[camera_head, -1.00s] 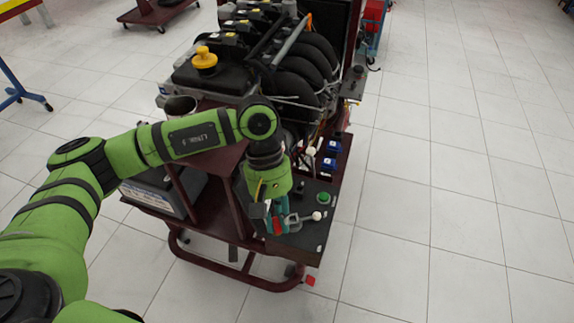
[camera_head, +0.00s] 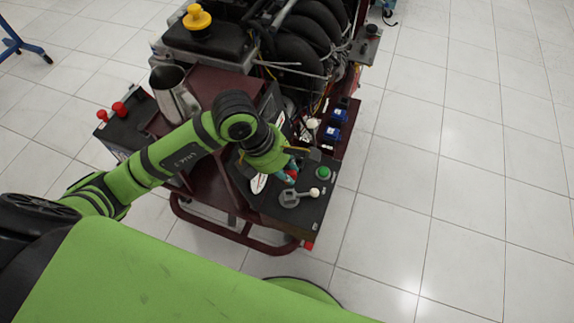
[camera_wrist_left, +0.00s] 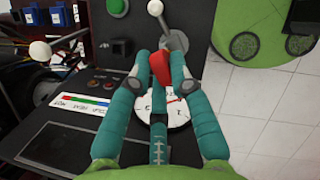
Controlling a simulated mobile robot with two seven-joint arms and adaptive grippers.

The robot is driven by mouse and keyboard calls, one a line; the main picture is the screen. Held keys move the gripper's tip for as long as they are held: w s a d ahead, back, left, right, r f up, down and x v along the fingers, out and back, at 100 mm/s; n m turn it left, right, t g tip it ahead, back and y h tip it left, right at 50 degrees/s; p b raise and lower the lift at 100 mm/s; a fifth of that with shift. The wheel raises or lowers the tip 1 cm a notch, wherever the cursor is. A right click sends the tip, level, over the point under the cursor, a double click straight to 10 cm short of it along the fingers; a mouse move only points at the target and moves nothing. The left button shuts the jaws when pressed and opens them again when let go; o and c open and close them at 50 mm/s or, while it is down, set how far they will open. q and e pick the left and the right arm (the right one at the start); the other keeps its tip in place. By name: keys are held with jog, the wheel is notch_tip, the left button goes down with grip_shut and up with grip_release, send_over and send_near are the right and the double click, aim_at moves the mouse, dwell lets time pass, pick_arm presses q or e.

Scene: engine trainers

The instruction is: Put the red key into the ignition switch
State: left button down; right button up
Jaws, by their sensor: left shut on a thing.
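The red key (camera_wrist_left: 159,66) is held between the fingertips of my left gripper (camera_wrist_left: 158,62) in the left wrist view. Its lower part is hidden. In the head view the left gripper (camera_head: 288,172) is over the dark control panel (camera_head: 262,203), with a bit of red at its tips. The panel carries a green button (camera_head: 323,173) and a grey lever (camera_head: 298,197) with a white knob. A small round black fitting (camera_wrist_left: 122,47) by the green button may be the ignition switch; I cannot tell. My right gripper is not in view.
A white dial (camera_wrist_left: 176,114) lies under the fingers in the left wrist view. The engine (camera_head: 290,50) stands behind the panel, with blue boxes (camera_head: 332,134) beside it. A metal jug (camera_head: 172,95) stands on the cart. The tiled floor at right is clear.

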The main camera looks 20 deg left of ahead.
pick_arm(q)
notch_tip(320, 180, down, 4)
jog(key=shift+r+b, duration=0.15)
jog(key=shift+b, duration=0.95)
jog(key=shift+r, duration=0.2)
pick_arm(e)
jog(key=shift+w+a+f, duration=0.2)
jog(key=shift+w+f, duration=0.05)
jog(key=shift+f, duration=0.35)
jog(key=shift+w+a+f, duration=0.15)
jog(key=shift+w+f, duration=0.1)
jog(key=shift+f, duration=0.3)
pick_arm(q)
jog(key=shift+f+b, duration=0.3)
jog(key=shift+f, duration=0.1)
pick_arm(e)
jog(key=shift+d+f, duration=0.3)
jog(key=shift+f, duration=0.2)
pick_arm(q)
jog(key=shift+f, duration=0.1)
jog(key=shift+f+b, duration=1.1)
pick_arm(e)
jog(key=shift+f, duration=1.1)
pick_arm(q)
jog(key=shift+f, duration=0.15)
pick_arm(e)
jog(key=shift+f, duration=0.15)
